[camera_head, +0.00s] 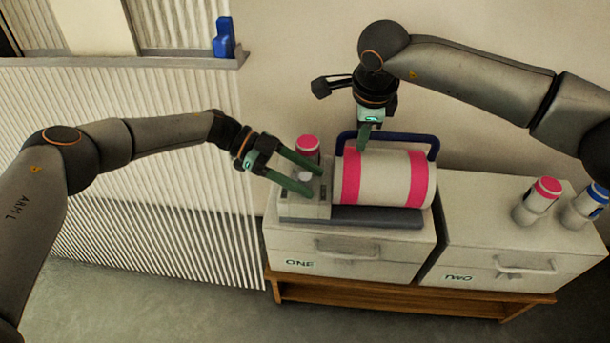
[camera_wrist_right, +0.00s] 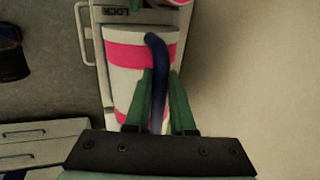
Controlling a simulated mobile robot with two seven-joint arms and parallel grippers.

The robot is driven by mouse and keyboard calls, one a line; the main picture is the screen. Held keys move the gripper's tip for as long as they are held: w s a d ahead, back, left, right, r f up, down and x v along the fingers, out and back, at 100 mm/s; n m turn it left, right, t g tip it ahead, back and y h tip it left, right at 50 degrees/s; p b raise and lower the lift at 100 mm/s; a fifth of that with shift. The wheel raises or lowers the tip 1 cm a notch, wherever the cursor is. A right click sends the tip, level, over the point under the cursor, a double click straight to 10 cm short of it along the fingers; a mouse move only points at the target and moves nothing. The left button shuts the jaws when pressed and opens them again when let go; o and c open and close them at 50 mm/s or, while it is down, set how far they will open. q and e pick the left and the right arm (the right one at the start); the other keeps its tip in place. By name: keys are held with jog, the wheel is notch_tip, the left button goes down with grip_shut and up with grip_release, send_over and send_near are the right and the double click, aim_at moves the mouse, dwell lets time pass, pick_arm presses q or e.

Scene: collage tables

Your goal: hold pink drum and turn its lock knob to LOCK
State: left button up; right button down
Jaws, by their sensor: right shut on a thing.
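The pink-and-white drum (camera_head: 387,179) lies on its side on a dark base on the cabinet marked ONE. A blue handle (camera_head: 433,148) arches over it. My right gripper (camera_head: 363,136) is shut on this handle; the right wrist view shows its green fingers either side of the blue bar (camera_wrist_right: 157,85). A grey block (camera_head: 303,209) stands at the drum's left end with a pale knob (camera_head: 303,176) on top. My left gripper (camera_head: 316,182) is open, its fingers on either side of the knob; contact cannot be told. A LOCK label (camera_wrist_right: 116,12) shows in the right wrist view.
A pink-capped bottle (camera_head: 307,146) stands just behind the left gripper. Pink-capped (camera_head: 537,203) and blue-capped (camera_head: 585,206) bottles stand on the cabinet marked TWO (camera_head: 500,235). A blue object (camera_head: 224,38) sits on the ledge at upper left. The top of TWO beside the drum is clear.

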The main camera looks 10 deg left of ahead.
pick_arm(q)
jog(key=v, duration=0.7)
jog(key=shift+a, duration=0.25)
